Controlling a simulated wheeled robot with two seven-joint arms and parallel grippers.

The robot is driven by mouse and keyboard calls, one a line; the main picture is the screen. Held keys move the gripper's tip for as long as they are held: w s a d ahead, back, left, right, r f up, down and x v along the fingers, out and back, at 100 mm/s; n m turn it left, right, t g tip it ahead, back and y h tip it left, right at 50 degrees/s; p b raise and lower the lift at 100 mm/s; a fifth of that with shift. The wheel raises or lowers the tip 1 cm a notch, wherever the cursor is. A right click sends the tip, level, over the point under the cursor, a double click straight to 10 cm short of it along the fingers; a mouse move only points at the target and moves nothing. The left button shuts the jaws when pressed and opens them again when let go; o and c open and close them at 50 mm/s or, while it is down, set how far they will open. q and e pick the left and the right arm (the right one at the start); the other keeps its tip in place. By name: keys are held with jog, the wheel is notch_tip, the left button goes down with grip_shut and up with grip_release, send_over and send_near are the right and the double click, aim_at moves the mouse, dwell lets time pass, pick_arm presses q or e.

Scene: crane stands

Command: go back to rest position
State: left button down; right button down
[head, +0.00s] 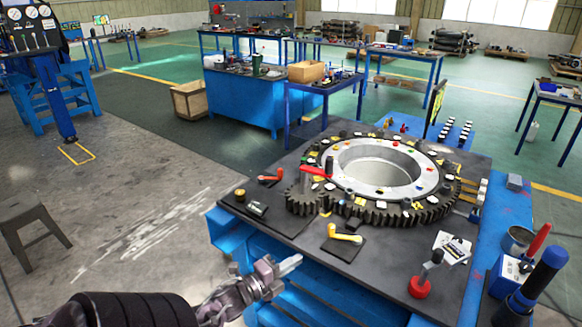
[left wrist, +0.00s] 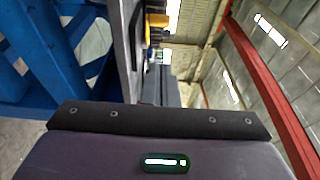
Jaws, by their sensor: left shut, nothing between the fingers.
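My left arm comes in at the bottom left of the head view. Its gripper (head: 288,266) is shut and empty, beside the near left side of the blue workbench and just outside the dark tabletop (head: 285,222). In the left wrist view, which is turned sideways, my own dark gripper body fills the lower part, and the blue bench frame (left wrist: 45,50) stands at the left. My right gripper is not in view.
A large gear ring (head: 420,207), a small gear (head: 303,204), a yellow-handled crane (head: 345,236) and a red-based lever (head: 421,288) stand on the tabletop. A grey stool (head: 30,222) is at the left. The floor between stool and bench is clear.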

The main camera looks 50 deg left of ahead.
pick_arm(q)
jog(key=shift+s, duration=0.1)
dwell(0.6)
jog(key=s+f+n+g+y, duration=0.1)
jog(key=s+f+n+g, duration=0.25)
jog(key=f, duration=0.65)
jog(key=s+f+n+g+y, duration=0.25)
jog(key=s+f, duration=0.25)
jog(key=f, duration=0.4)
jog(key=s+f+n+g, duration=0.2)
jog(key=s+f+n, duration=0.2)
jog(key=f, duration=0.6)
jog(key=s+d+f+n+g+h, duration=0.3)
jog(key=s+d+f+n+g, duration=0.3)
jog(key=s+d+f, duration=1.1)
jog(key=s+d+g, duration=0.2)
jog(key=d+g, duration=0.1)
jog(key=d, duration=0.1)
jog(key=shift+s+d+f, duration=0.15)
jog(key=shift+s+f, duration=0.05)
jog(key=shift+f, duration=0.1)
